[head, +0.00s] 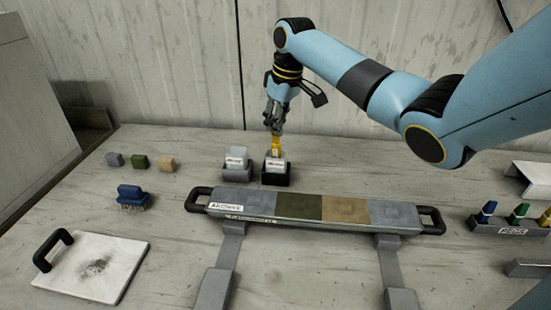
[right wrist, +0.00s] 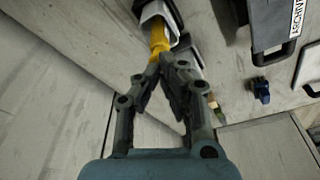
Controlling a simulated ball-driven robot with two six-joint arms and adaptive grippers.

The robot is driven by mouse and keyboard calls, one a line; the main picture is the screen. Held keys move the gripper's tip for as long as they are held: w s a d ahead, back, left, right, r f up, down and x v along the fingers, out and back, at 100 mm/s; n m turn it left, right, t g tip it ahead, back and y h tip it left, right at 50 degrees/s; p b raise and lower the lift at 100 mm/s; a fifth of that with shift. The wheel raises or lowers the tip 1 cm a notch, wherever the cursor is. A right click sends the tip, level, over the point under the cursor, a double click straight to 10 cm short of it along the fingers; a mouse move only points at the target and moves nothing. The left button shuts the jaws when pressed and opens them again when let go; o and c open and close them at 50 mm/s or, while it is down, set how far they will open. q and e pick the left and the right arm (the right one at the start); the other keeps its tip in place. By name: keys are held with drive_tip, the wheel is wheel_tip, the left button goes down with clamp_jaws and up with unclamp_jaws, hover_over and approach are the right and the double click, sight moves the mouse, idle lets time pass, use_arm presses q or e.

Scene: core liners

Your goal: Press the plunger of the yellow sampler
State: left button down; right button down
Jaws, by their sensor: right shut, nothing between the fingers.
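The yellow sampler (head: 276,147) stands upright in a dark labelled holder (head: 277,177) at the back middle of the table. My right gripper (head: 274,128) points down directly above it, with shut fingertips at the top of the yellow part. In the right wrist view the shut fingertips (right wrist: 164,62) meet the end of the yellow sampler (right wrist: 158,36); whether the plunger is pushed in cannot be told. My left gripper is not in view.
A grey holder (head: 237,169) stands close left of the dark one. A long handled core tray (head: 325,207) lies in front. Small blocks (head: 139,161), a blue brush (head: 133,195) and a white board (head: 95,265) are left. A marker rack (head: 510,226) is right.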

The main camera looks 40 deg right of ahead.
drive_tip(key=shift+s+f, duration=0.1)
drive_tip(key=shift+f, duration=0.95)
idle(0.6)
wheel_tip(320, 180, up, 7)
drive_tip(key=p, duration=0.8)
drive_tip(key=shift+r, duration=0.15)
idle(0.3)
idle(0.4)
